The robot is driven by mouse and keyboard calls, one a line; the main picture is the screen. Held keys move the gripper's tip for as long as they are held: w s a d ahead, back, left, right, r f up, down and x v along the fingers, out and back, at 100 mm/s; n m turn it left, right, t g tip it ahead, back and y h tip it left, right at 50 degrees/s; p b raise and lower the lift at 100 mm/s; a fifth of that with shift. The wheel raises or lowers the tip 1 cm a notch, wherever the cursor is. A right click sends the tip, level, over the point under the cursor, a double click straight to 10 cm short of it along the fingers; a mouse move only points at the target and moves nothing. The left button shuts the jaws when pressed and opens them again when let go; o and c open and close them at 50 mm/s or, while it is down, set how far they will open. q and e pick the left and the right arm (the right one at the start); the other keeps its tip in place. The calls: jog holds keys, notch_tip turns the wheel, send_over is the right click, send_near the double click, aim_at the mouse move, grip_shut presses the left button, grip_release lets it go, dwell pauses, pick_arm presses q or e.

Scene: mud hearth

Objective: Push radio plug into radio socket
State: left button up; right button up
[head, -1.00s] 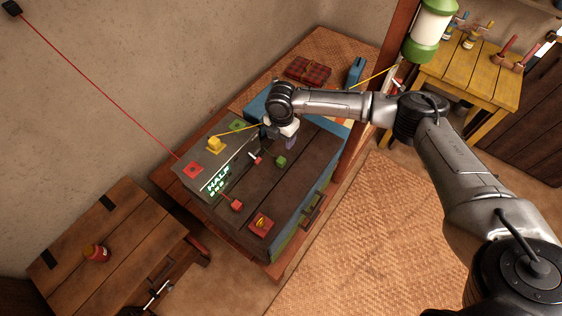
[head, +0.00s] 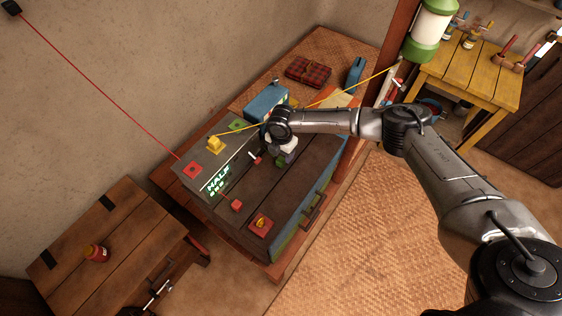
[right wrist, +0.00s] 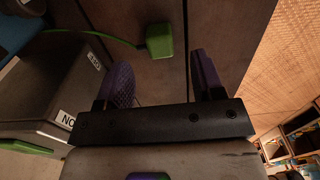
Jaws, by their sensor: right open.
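A green plug (right wrist: 160,40) lies on the dark wooden top, with a green cable running off to the left in the right wrist view. My right gripper (right wrist: 163,78) is open and empty, its purple fingers on either side of the plug's line but short of it. In the head view the gripper (head: 285,152) hangs over the plug and mostly hides it. A green square socket (head: 237,125) is on the grey panel, left of the gripper. I cannot read a label that says which is the radio's. My left gripper is not in view.
A yellow plug (head: 215,144) sits on the panel with a taut yellow cable. A red socket (head: 192,170), a red plug (head: 237,205) and a red plate with a yellow knob (head: 261,223) are nearby. A blue box (head: 266,103) stands behind the gripper.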

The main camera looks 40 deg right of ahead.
aim_at(281, 159)
jog(key=shift+a+f, duration=0.1)
jog(key=shift+f, duration=2.5)
jog(key=shift+c, duration=0.3)
jog(key=c, duration=0.9)
